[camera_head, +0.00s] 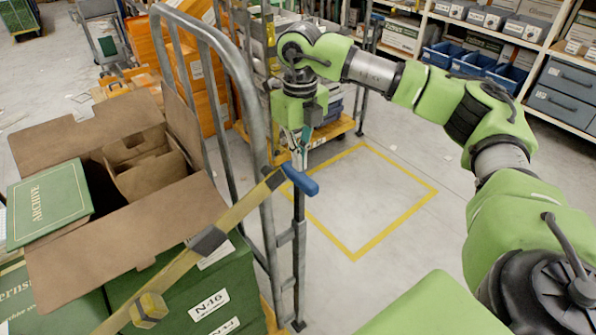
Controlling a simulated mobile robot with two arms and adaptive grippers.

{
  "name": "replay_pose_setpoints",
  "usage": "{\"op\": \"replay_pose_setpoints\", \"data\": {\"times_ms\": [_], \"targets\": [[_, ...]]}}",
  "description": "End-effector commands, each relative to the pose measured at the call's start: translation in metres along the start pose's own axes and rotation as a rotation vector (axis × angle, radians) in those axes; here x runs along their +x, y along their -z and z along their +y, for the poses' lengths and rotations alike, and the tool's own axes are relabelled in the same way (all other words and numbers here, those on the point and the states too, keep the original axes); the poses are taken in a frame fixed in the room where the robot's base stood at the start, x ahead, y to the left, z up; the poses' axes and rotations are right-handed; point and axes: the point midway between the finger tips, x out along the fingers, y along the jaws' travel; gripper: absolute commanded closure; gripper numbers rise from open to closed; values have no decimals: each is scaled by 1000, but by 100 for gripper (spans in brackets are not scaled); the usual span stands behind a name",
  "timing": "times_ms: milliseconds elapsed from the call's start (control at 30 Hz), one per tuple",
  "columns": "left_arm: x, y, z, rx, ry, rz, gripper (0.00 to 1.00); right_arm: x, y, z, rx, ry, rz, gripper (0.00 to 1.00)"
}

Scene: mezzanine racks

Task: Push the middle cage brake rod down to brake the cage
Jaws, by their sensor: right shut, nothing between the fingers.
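The cage (262,120) stands at the left, a grey tubular frame loaded with boxes. A dark upright brake rod (299,225) runs down its right side, with a blue handle (301,180) at its top. My right gripper (299,160) points down right at the handle, its fingers shut with nothing between them. The fingertips show just above and behind the handle; I cannot tell whether they touch it. The rod's lower end is near the floor by the cage's corner. My left gripper is not in view.
A yellow strap (235,207) crosses the cage front. An open cardboard box (140,225) and green archive boxes fill the cage. Another cage with orange crates (197,85) stands behind. The yellow-outlined floor square (375,200) is clear. Shelves (480,30) with blue bins stand back right.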

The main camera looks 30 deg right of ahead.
Motion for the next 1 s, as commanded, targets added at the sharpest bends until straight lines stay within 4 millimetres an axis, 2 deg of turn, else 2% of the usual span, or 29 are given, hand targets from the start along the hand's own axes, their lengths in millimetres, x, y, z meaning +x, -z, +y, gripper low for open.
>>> {"op": "replay_pose_setpoints", "data": {"times_ms": [1000], "targets": [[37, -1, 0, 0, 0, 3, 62, 52, 1, 0, -1, 0, 3, 100]]}}
